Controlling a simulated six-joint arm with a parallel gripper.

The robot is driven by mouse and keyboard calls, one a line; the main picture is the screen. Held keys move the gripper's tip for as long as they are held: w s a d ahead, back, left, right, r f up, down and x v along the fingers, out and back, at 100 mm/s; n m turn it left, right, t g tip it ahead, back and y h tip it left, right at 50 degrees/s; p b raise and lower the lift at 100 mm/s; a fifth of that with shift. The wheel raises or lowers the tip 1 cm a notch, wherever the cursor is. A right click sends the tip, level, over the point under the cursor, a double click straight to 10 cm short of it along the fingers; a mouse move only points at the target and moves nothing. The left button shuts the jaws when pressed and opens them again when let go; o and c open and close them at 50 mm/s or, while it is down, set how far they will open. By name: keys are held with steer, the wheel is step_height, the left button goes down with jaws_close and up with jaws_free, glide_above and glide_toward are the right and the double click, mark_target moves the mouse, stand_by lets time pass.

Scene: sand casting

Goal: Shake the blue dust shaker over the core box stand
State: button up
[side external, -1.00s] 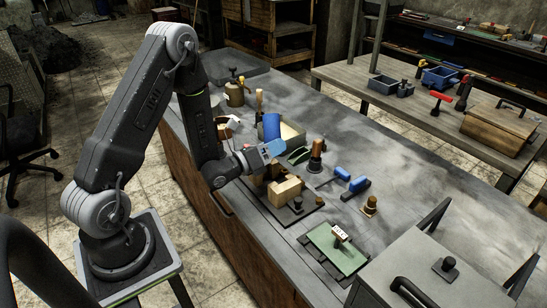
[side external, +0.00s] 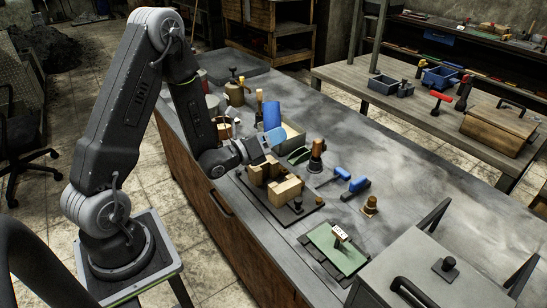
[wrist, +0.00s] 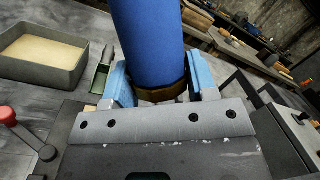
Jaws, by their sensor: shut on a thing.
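My gripper (side external: 268,143) is shut on the blue dust shaker (side external: 272,115), which stands up from the blue fingers with a slight tilt. In the wrist view, the shaker (wrist: 147,38) is a blue cylinder with a brown band between the two fingers (wrist: 162,88); its top runs out of the frame. The core box stand (side external: 305,207) is a dark plate on the bench bearing light wooden blocks (side external: 286,190). In the side view, my gripper is above and beyond the back end of these blocks. Its exact height over the stand is hard to tell.
A sand-filled box (side external: 294,140) stands behind my gripper and shows at left in the wrist view (wrist: 72,75). A brown-topped tool (side external: 317,154), blue-handled tools (side external: 357,184) and a green board (side external: 333,252) are nearby.

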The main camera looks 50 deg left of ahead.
mark_target(273, 123)
steer(key=shift+r, duration=1.9)
steer(key=n, duration=0.1)
steer(key=n+g, duration=0.1)
steer(key=n, duration=0.1)
steer(key=n+g, duration=0.1)
steer(key=shift+r+n, duration=0.25)
steer(key=shift+n, duration=0.15)
steer(key=n+g+h, duration=0.1)
steer(key=n+g, duration=0.1)
steer(key=n, duration=0.2)
steer(key=shift+r+g, duration=0.15)
steer(key=shift+g, duration=0.25)
steer(key=n+g, duration=0.1)
steer(key=n+h, duration=0.1)
steer(key=n, duration=0.1)
steer(key=shift+r+g+h, duration=0.15)
steer(key=shift+g+h, duration=0.15)
steer(key=shift+g, duration=0.1)
steer(key=n+g+h, duration=0.1)
steer(key=n+h, duration=0.1)
steer(key=shift+r+n, duration=0.1)
steer(key=shift+n, duration=0.3)
steer(key=n+g+h, duration=0.1)
steer(key=n+h, duration=0.1)
steer(key=shift+r+n, duration=0.1)
steer(key=shift+n, duration=0.3)
steer(key=n+h, duration=0.2)
steer(key=shift+r+n+g, duration=0.2)
steer(key=shift+n+g, duration=0.2)
